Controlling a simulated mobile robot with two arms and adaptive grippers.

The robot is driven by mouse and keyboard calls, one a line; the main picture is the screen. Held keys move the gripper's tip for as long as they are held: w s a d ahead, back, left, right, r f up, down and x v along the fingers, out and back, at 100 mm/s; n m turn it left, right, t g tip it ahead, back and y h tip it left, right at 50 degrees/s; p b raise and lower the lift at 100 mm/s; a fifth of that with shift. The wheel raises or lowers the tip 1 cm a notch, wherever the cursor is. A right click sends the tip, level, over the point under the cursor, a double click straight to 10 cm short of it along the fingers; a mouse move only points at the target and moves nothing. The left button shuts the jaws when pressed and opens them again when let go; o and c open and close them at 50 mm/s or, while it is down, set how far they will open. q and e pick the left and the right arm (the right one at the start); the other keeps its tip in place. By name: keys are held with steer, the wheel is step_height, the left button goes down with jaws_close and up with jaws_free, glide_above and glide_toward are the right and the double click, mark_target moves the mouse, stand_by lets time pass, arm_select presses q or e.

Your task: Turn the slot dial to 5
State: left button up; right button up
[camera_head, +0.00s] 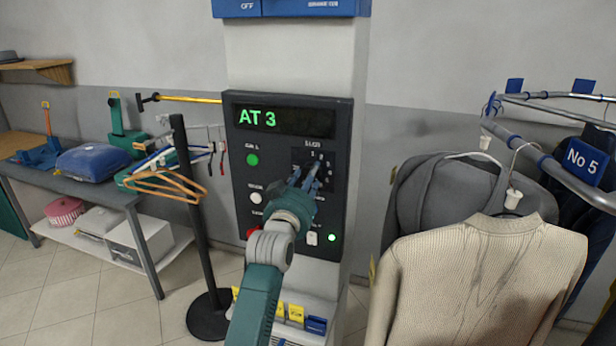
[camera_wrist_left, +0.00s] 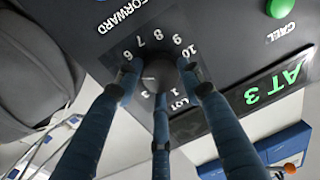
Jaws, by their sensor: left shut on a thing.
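The slot dial (camera_wrist_left: 158,73) is a dark round knob on a black control panel (camera_head: 240,170). In the left wrist view printed numbers ring it; 6 to 10 read clearly, while some low numbers are covered by my fingers. The green display (camera_head: 284,119) reads "AT 3"; part of it also shows in the left wrist view (camera_wrist_left: 275,83). My left gripper (camera_head: 305,178) is shut on the dial, its blue fingers around the knob. In the head view the gripper hides most of the dial. My right gripper is not in view.
The panel carries a green button (camera_head: 252,160), a white button (camera_head: 256,198) and a partly hidden red button (camera_head: 253,232). A post stand (camera_head: 188,220) with wooden hangers is at left. A clothes rail (camera_head: 535,150) with a beige jacket (camera_head: 480,270) is at right.

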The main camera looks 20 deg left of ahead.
arm_select(q)
steer(key=shift+r+n, duration=0.25)
steer(key=shift+n, duration=0.15)
steer(key=o, duration=1.2)
steer(key=shift+c, duration=0.2)
steer(key=s, duration=1.2)
steer(key=shift+d+f, duration=0.25)
steer(key=shift+f, duration=0.1)
